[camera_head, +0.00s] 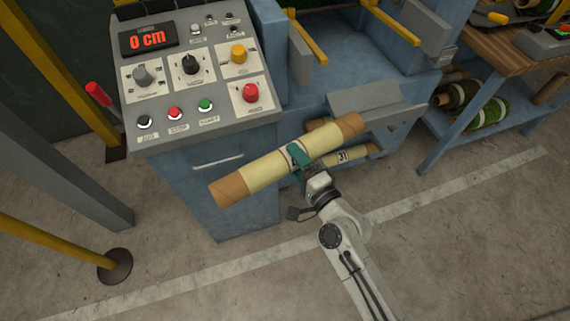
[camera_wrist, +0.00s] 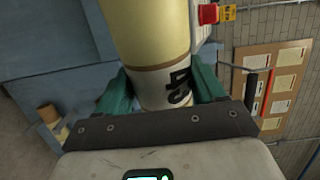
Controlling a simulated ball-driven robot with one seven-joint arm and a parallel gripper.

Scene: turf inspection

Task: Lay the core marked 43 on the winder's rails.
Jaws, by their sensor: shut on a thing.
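My gripper (camera_head: 299,157) is shut on a long cream core (camera_head: 262,172) with brown ends, gripped near its middle. The core is held in the air, slanting up to the right, in front of the winder's blue frame (camera_head: 345,75). In the wrist view the core (camera_wrist: 152,30) runs between the green fingers (camera_wrist: 160,92). A white band on it carries a black sideways mark, partly hidden by a finger, that I cannot read surely. The winder's yellow bars (camera_head: 307,40) with grey blocks stand above and behind the core, apart from it. I cannot tell which parts are the rails.
A core marked 31 (camera_head: 343,157) lies low behind the held core, by a grey sloped plate (camera_head: 365,97). A control panel (camera_head: 192,75) reading 0 cm stands left. A bench (camera_head: 505,50) with turf rolls below is right. A yellow post (camera_head: 60,248) stands lower left.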

